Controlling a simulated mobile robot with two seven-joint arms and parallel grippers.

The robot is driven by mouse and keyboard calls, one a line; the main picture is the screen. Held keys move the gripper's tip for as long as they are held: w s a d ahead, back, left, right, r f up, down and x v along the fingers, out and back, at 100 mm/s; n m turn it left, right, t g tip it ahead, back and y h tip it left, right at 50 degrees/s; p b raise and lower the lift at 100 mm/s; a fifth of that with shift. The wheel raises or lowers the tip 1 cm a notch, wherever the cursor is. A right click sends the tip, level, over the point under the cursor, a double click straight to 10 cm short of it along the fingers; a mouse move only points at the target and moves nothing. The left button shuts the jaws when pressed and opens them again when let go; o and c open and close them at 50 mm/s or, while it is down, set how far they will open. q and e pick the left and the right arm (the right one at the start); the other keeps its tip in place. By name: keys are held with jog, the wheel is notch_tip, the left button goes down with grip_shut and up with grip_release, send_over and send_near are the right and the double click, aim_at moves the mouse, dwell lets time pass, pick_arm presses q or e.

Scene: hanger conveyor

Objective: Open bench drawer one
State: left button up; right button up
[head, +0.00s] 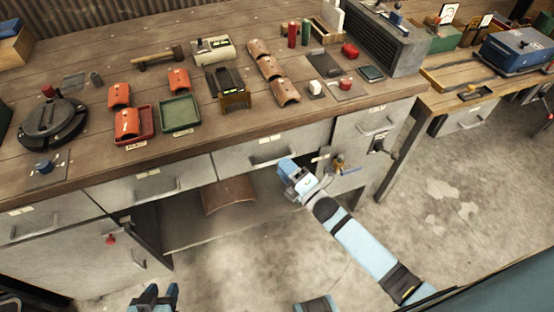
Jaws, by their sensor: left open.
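The wooden bench (330,118) has a row of grey drawer fronts under its top: a far-left drawer (60,222), a left-middle drawer (128,191), a right-middle drawer (235,160) and a right drawer (352,128). All look shut. Their labels are too small to read, so I cannot tell which is drawer one. My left gripper (154,295) is at the bottom edge, open, below and apart from the drawers. My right gripper (303,178) is just below the right-middle drawer's right end; its fingers are hard to make out.
A brass valve-like fitting (338,161) is on the cabinet front beside my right gripper. A brown curved piece (229,196) sits on the lower shelf. The floor (440,190) at right is clear.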

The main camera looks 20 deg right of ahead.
aim_at(277, 160)
jog(key=x, duration=0.3)
pick_arm(q)
jog(key=shift+d+r, duration=0.2)
jog(key=shift+d, duration=0.15)
pick_arm(e)
jog(key=shift+w+a, duration=0.1)
jog(key=shift+w, duration=0.1)
grip_shut()
pick_arm(q)
jog(key=shift+w+a, duration=0.1)
jog(key=shift+a, duration=0.1)
jog(key=shift+a, duration=0.1)
